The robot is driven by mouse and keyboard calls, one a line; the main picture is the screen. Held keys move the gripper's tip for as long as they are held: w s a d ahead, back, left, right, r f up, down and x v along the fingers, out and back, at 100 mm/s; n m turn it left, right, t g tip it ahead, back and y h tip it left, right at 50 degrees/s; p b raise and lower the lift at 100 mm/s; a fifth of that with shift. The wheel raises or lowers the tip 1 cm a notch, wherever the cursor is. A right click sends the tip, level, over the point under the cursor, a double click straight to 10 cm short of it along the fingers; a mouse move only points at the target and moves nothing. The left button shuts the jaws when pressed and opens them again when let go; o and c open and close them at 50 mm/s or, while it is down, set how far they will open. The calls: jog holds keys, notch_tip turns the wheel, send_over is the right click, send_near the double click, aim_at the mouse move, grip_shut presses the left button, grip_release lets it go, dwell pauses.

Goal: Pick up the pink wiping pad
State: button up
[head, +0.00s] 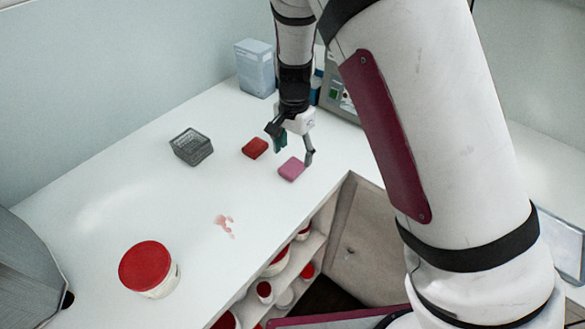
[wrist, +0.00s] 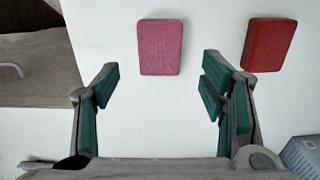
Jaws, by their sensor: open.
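The pink wiping pad (head: 291,169) is a small rounded block lying flat on the white counter, near its front edge. In the wrist view the pink pad (wrist: 161,47) lies ahead of my fingertips, between their lines and nearer the left finger. My gripper (head: 293,146) is open and empty, just above and behind the pad in the head view. Its green-padded fingers (wrist: 160,80) show spread apart in the wrist view. I see no contact with the pad.
A red pad (head: 255,148) lies left of the pink one; it also shows in the wrist view (wrist: 269,45). A grey basket (head: 191,147), a red-lidded tub (head: 148,268) and a pinkish smear (head: 225,225) are on the counter. A blue-grey box (head: 255,68) stands at the back.

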aim_at(294, 165)
jog(key=shift+f, duration=2.3)
jog(key=c, duration=1)
jog(key=shift+a+r, duration=0.1)
jog(key=shift+r, duration=0.75)
jog(key=shift+s+d+r, duration=0.1)
jog(key=shift+s+r, duration=0.1)
jog(key=shift+r, duration=0.3)
jog(key=shift+s+d+r, duration=0.1)
jog(key=shift+s+r, duration=0.1)
jog(key=shift+r, duration=0.3)
jog(key=s+d, duration=0.2)
jog(key=s, duration=0.2)
jog(key=s+d+r, duration=0.1)
jog(key=s+d, duration=0.1)
jog(key=s, duration=0.3)
jog(key=s+d, duration=0.1)
jog(key=s, duration=0.4)
jog(key=shift+s+d+r, duration=0.1)
jog(key=shift+d+r, duration=0.05)
jog(key=shift+d, duration=0.25)
